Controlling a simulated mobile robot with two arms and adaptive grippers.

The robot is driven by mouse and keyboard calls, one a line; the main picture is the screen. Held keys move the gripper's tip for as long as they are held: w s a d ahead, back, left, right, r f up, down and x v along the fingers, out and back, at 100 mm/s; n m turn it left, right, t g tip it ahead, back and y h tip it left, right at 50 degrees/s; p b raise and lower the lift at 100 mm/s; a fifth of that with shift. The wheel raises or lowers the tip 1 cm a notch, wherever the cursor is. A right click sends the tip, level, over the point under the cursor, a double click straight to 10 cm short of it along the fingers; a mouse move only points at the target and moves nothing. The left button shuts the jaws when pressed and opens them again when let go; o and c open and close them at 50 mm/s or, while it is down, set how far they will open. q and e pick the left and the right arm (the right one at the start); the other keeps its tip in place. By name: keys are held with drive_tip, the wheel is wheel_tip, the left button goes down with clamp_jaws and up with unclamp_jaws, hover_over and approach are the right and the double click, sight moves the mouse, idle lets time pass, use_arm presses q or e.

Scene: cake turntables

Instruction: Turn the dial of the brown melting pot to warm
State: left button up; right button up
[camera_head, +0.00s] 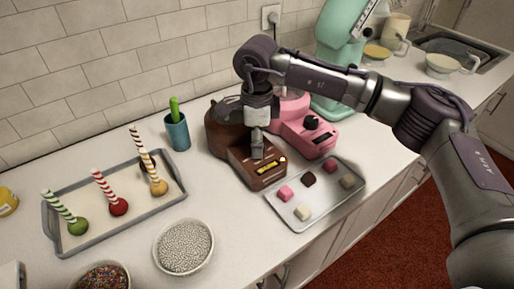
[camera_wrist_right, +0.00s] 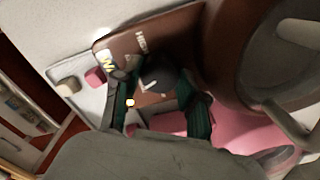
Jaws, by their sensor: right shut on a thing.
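The brown melting pot (camera_head: 222,142) stands on the counter near the wall, with its sloped control panel (camera_head: 248,176) facing front. My right gripper (camera_head: 257,153) comes down over the panel and hides the dial in the head view. In the right wrist view, my right gripper (camera_wrist_right: 158,92) has its two fingers on either side of the dark dial (camera_wrist_right: 158,76) and is shut on it. The dial has a pale pointer mark. The panel (camera_wrist_right: 176,32) shows the word HIGH and a partly hidden yellow-and-white label. I cannot tell which setting the pointer faces. My left gripper is not in view.
A pink melting pot (camera_head: 321,144) with a black dial stands close on the right. A tray (camera_head: 325,215) with several small sweets lies in front of it. A teal cup (camera_head: 178,133), a tray of cake-pop apples (camera_head: 90,239) and a white bowl (camera_head: 183,263) stand to the left.

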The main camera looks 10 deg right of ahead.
drive_tip(key=shift+n+b, duration=0.35)
drive_tip(key=shift+n, duration=0.25)
drive_tip(key=o, duration=1.2)
drive_tip(key=shift+c, duration=0.2)
drive_tip(key=shift+r, duration=0.1)
